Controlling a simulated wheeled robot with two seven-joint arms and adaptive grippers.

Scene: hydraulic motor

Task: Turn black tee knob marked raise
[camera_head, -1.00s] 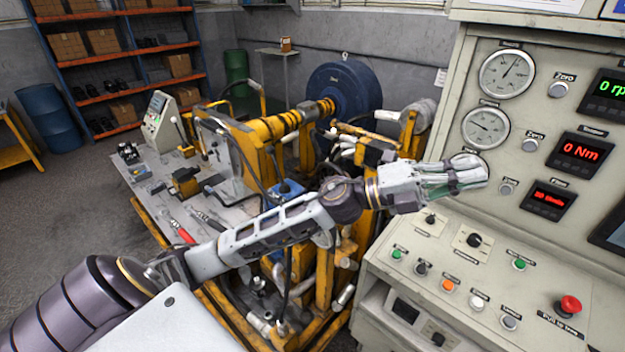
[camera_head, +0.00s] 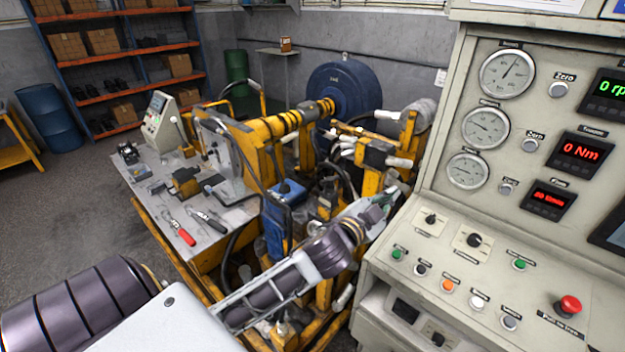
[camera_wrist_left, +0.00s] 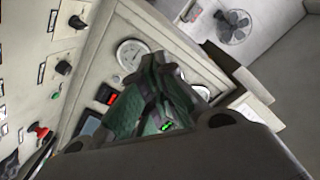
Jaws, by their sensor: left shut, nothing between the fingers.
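Two black knobs on pale plates sit on the sloping console: a smaller one (camera_head: 430,218) at the upper left and a larger one (camera_head: 474,240) beside it. Their labels are too small to read, so I cannot tell which is marked raise. Black knobs also show at the left of the left wrist view, one near the top (camera_wrist_left: 77,22) and one below it (camera_wrist_left: 63,67). My left gripper (camera_head: 386,200) is shut and empty, left of the console's edge and apart from both knobs. Its green-padded fingers (camera_wrist_left: 160,98) show in the left wrist view.
The beige console (camera_head: 400,262) has several coloured buttons and a red emergency stop (camera_head: 570,305). Gauges and red and green displays are on the upright panel. The yellow-framed motor rig (camera_head: 262,135) stands left of the console, close to my left arm.

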